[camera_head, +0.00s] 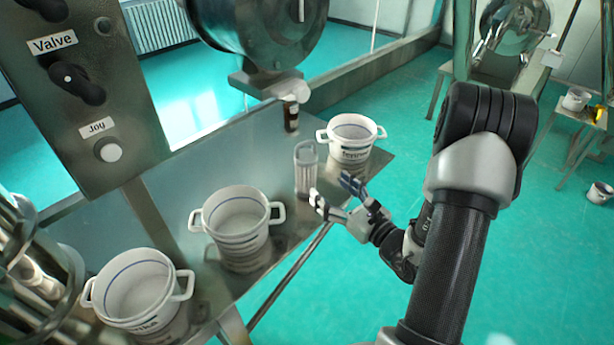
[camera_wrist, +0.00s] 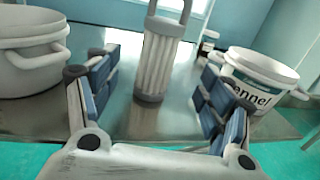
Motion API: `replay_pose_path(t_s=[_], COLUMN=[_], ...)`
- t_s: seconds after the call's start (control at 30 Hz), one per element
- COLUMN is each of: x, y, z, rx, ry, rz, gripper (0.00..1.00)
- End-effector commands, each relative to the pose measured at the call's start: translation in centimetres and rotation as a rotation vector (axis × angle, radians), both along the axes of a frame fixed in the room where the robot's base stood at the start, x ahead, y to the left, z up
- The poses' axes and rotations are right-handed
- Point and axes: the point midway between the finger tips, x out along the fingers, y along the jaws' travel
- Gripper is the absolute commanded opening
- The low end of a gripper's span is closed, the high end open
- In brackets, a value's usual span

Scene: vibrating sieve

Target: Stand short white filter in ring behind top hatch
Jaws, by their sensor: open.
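A short white pleated filter (camera_head: 305,168) with grey end caps and a loop handle stands upright on the metal table (camera_head: 182,192). In the wrist view the filter (camera_wrist: 158,58) is near the middle, between the directions of my two fingers. My gripper (camera_head: 334,190) is open and empty, just in front of the filter on its near right side. Its blue-padded fingers are spread wide in the wrist view (camera_wrist: 157,92), and I cannot tell whether the filter is between them. I cannot make out the ring or the top hatch.
White two-handled pots stand on the table: one behind the filter (camera_head: 350,150), one in the middle (camera_head: 237,222), one at front left (camera_head: 138,292). A small brown bottle (camera_head: 291,118) is behind the filter.

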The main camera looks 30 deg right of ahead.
Motion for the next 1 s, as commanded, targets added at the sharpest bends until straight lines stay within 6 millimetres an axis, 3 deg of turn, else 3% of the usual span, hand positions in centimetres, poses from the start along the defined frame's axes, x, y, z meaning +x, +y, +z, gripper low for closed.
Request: replay_pose_path(t_s=[0.1,0.23,0.47,0.8,1.0], x=[2.6,4.6,6.2,10.5,10.8], y=[0.6,0.9,1.2,2.1,2.0], z=[-0.1,-0.1,-0.1,-0.4,-0.3], rx=[-0.003,-0.003,-0.002,-0.002,0.0], ry=[-0.004,-0.003,-0.001,-0.002,0.0], rz=[0.006,0.004,0.002,0.002,0.0], gripper=[0.74,0.74,0.74,0.74,0.74])
